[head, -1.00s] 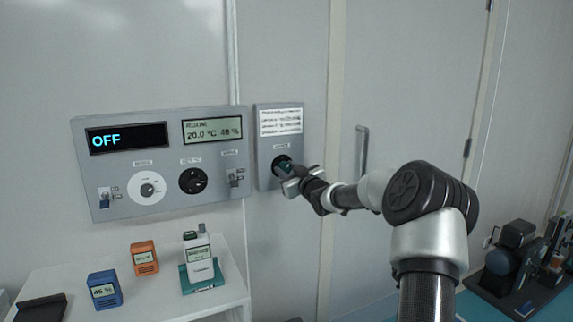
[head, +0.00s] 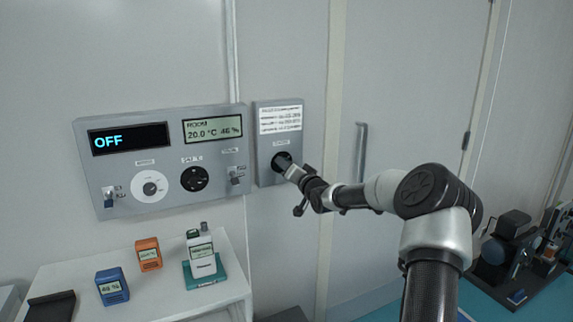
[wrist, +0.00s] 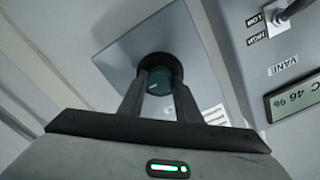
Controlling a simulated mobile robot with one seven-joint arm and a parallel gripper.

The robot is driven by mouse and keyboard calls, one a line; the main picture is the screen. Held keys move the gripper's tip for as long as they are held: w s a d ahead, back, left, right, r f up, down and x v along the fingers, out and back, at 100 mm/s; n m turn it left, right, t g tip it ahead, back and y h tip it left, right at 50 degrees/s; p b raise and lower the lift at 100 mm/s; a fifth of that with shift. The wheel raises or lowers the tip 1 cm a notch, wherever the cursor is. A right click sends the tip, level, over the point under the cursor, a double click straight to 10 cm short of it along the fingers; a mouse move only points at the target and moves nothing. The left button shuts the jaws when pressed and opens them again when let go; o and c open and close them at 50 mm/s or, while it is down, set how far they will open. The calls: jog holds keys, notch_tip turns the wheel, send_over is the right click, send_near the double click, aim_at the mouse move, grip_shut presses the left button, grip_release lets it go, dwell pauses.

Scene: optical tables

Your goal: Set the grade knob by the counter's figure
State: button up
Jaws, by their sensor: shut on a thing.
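The grade knob (wrist: 158,82) is a dark teal round knob with a pale pointer mark, set in a black collar on a small grey wall box (head: 263,153). My gripper (wrist: 157,98) is shut on the knob, one finger on each side of it in the wrist view. In the head view my gripper (head: 290,170) reaches the box and mostly hides the knob. The counter (head: 202,256) is a white handheld device standing in a teal base on the white shelf. Its small greenish display is too small to read. A white card (head: 281,119) with several printed lines is on the box, unreadable here.
A grey panel (head: 217,202) left of the box has an "OFF" display (head: 130,139), a room readout (head: 212,129) of 20.0 °C and 46 %, dials and switches. Blue (head: 112,287) and orange (head: 149,254) meters sit on the shelf (head: 215,300). A door handle (head: 361,152) is right of the box.

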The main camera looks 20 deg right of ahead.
jog(key=m, duration=0.4)
jog(key=shift+m, duration=0.4)
dwell(0.4)
jog(key=o, duration=1.1)
jog(key=shift+c, duration=0.2)
jog(key=s, duration=1.7)
jog(key=shift+s+d+p, duration=0.2)
jog(key=shift+d+p, duration=0.1)
